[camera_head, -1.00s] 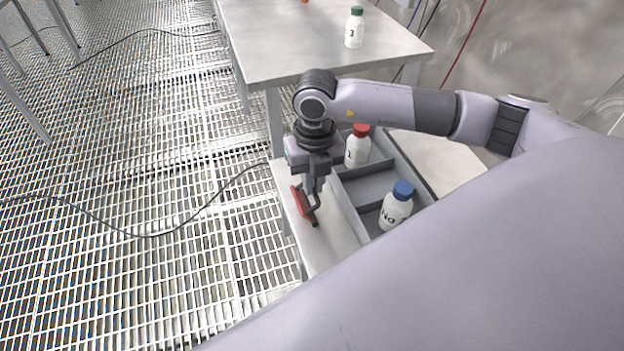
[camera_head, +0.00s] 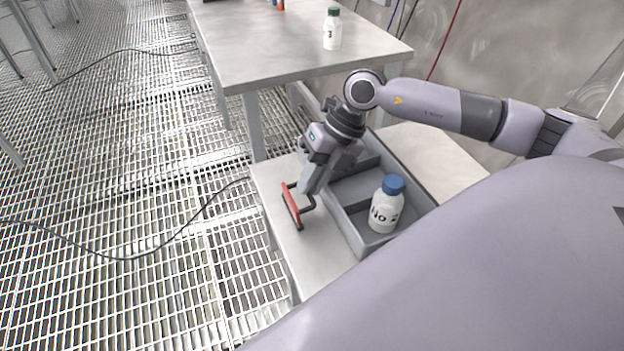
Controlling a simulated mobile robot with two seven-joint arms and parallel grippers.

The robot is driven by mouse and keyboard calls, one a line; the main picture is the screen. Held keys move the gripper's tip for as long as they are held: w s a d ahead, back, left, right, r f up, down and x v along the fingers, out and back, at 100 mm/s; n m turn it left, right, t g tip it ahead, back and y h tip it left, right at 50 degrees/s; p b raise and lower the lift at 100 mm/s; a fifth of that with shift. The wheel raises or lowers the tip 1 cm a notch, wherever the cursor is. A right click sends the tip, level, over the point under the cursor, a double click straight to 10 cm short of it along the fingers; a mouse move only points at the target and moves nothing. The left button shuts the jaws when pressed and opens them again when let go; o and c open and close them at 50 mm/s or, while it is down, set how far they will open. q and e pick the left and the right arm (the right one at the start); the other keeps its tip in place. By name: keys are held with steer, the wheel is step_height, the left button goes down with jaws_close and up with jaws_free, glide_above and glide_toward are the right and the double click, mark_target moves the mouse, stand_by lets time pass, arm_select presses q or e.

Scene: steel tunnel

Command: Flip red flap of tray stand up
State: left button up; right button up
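The red flap (camera_head: 291,204) is a narrow red bar with a dark bracket on its right side, at the left edge of the pale stand top (camera_head: 325,250). It looks steeply tilted. The grey tray (camera_head: 347,222) sits on the stand to the right of the flap. My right gripper (camera_head: 311,188) slants down to the left, its tips at or just beside the upper part of the flap and bracket. I cannot tell whether they touch, or whether the fingers are open. My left gripper is out of view.
A white bottle with a blue cap (camera_head: 386,206) stands in the tray's near compartment. Behind is a grey table (camera_head: 285,45) with a green-capped bottle (camera_head: 332,29).

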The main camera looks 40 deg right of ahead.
steer(key=shift+o, duration=1.2)
steer(key=shift+f, duration=0.1)
